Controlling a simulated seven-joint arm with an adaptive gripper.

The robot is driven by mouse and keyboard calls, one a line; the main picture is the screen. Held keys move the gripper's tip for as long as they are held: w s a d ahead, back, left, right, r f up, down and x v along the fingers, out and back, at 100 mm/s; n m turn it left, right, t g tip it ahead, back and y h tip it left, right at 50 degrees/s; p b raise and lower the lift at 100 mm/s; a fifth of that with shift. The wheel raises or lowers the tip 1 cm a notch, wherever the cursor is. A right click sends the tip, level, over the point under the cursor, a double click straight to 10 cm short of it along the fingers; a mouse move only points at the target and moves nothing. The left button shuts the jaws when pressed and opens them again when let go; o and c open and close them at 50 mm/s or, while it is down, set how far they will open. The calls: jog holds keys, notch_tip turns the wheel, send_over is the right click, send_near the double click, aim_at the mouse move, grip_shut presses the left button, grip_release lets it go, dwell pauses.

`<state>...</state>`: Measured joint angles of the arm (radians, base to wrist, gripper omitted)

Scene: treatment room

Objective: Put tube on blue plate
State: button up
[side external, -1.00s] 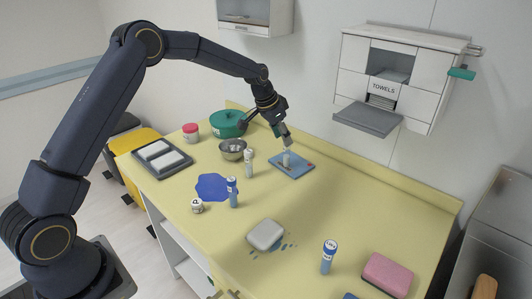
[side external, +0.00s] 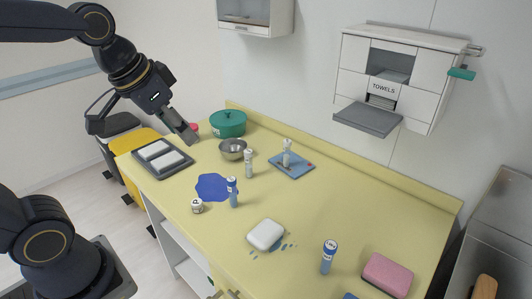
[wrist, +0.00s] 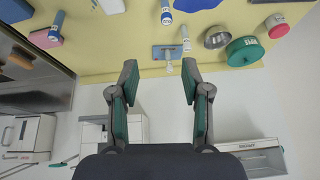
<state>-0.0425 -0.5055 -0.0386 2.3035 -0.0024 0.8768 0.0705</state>
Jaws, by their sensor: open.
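The blue plate (side external: 306,172) lies flat near the back of the yellow table. One whitish tube (side external: 287,153) stands upright on it; both also show in the wrist view, the plate (wrist: 156,52) and the tube (wrist: 168,67). A second tube (side external: 249,165) stands left of the plate. A blue tube (side external: 233,194) stands beside a flat blue patch, and another blue tube (side external: 328,258) stands near the front right. My gripper (side external: 191,140) is open and empty, raised at the left, well away from the plate. Its fingers (wrist: 160,78) show apart in the wrist view.
A metal bowl (side external: 232,150), green pot (side external: 229,124) and red-lidded jar (side external: 192,128) stand at the back left. A dark tray (side external: 147,166) holds white blocks. A white soap-like block (side external: 265,234) and pink sponge (side external: 387,274) lie toward the front. A towel cabinet (side external: 400,75) hangs above the right.

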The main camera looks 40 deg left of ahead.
jog(key=s+f, duration=0.2)
jog(key=s, duration=0.4)
jog(key=shift+f+n, duration=0.2)
jog(key=shift+n, duration=0.2)
